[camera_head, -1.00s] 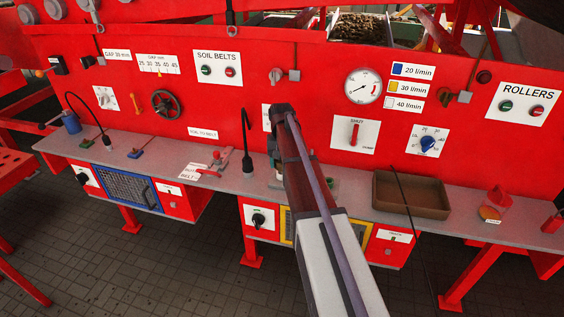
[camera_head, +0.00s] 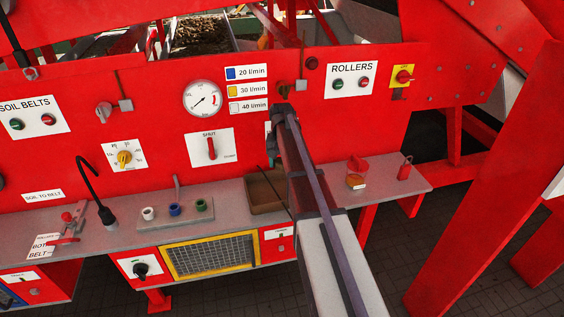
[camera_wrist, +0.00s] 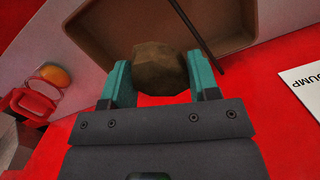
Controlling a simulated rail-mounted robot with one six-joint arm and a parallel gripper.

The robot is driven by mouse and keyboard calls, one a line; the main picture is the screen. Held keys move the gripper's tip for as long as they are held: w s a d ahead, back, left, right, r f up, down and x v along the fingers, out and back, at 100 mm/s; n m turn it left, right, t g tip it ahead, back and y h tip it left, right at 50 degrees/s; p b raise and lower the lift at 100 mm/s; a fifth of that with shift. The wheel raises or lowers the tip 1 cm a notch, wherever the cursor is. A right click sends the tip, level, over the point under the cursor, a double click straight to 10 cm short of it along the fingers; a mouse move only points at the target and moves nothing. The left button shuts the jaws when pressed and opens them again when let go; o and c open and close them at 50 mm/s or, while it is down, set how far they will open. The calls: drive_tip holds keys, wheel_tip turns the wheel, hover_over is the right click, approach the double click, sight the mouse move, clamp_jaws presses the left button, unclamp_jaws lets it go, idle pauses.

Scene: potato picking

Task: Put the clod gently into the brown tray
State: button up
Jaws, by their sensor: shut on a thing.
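The clod (camera_wrist: 158,70) is a brown, rounded lump in the wrist view. My gripper (camera_wrist: 160,84) is shut on it, with a teal finger on each side. The brown tray (camera_wrist: 96,28) shows behind the clod at the top of the wrist view; the clod overlaps its edge in the picture, and I cannot tell the height between them. In the head view the brown tray (camera_head: 258,192) sits on the grey shelf, its right part hidden by my arm.
A red panel with a gauge (camera_head: 202,99), switches and labels rises behind the shelf (camera_head: 225,222). Coloured sockets (camera_head: 175,209) are left of the tray. A red object with an orange part (camera_head: 356,180) is to its right. A thin dark rod (camera_wrist: 196,32) crosses the tray in the wrist view.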

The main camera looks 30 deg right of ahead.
wheel_tip(320, 180, down, 6)
drive_tip(key=b, duration=0.5)
drive_tip(key=shift+r+b, duration=0.15)
drive_tip(key=shift+b, duration=0.25)
drive_tip(key=shift+r, duration=0.1)
drive_tip(key=o, duration=1)
drive_tip(key=r+p, duration=0.7)
drive_tip(key=w+r+p, duration=0.1)
drive_tip(key=r+p, duration=0.3)
drive_tip(key=shift+d, duration=0.3)
drive_tip(key=shift+w+f, duration=0.1)
drive_tip(key=shift+f, duration=0.05)
